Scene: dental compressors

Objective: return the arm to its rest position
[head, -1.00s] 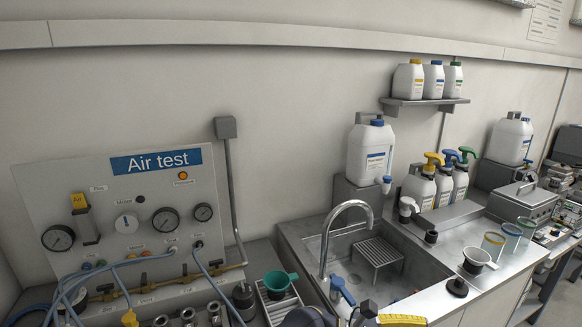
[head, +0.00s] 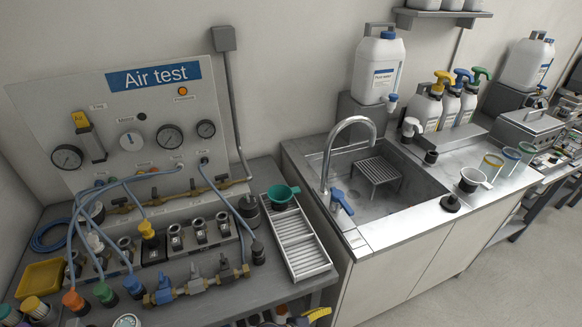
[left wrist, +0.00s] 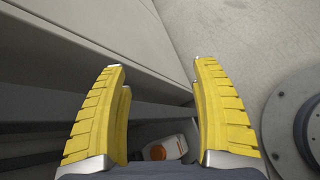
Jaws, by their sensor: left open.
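My left gripper (left wrist: 156,62) shows in the left wrist view. Its two yellow fingers are wide apart, with nothing between the tips. It hangs beside a pale cabinet front, with light floor at the upper right. In the head view no arm is clearly visible. My right gripper is in neither view.
The air test bench (head: 55,218) carries hoses, fittings and a slatted tray (head: 325,268). The sink (head: 330,228) is to its right. A white and orange object (left wrist: 160,148) lies low beyond my fingers. Floor (head: 490,275) at lower right is clear.

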